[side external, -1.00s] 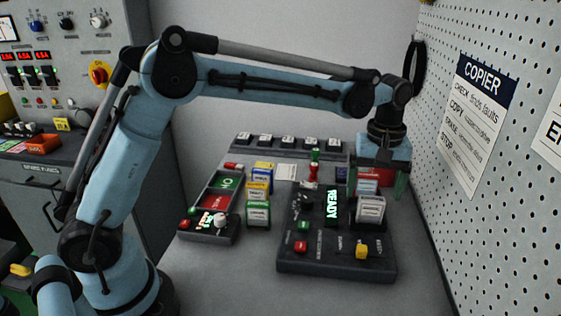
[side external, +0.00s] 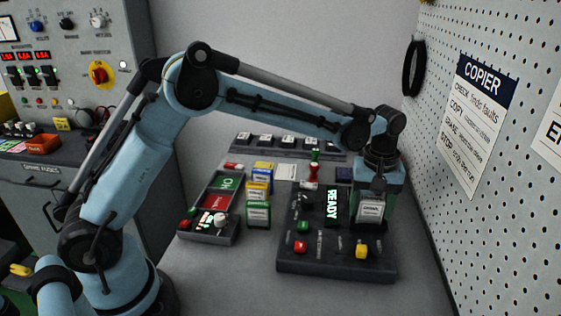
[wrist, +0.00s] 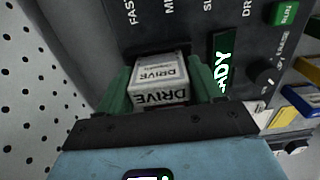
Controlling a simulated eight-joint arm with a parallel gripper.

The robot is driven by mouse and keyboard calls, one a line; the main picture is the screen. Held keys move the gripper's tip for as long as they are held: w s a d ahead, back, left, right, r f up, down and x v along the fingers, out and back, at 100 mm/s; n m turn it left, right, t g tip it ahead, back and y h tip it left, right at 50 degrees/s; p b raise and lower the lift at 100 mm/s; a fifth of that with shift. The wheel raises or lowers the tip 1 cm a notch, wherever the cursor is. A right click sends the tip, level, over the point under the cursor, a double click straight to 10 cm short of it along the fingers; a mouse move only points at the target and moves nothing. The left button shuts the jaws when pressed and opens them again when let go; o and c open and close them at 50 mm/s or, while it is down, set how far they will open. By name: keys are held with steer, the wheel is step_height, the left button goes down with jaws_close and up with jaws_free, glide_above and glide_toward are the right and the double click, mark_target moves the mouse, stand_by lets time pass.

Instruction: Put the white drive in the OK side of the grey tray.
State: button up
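The white drive (side external: 370,209) stands in the dark copier unit, at its right side. In the wrist view its DRIVE label (wrist: 160,80) faces me. My gripper (wrist: 160,85) is directly above it, one green finger on each side. A thin gap seems to show beside the fingertips, so the fingers look open around the drive, not clamped. In the side view my gripper (side external: 371,205) partly covers the drive. The grey tray (side external: 207,237) lies to the left, with a green OK side (side external: 228,183) at the back and a red side (side external: 215,202) nearer.
The copier (side external: 325,262) has a lit READY display (side external: 332,206), a green-topped red lamp post and red and yellow knobs. Blue, yellow and green drives (side external: 258,192) stand in a row between copier and tray. A pegboard wall (side external: 490,230) rises close on the right.

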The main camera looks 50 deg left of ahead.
steer(key=c, duration=0.7)
steer(key=shift+r, duration=0.1)
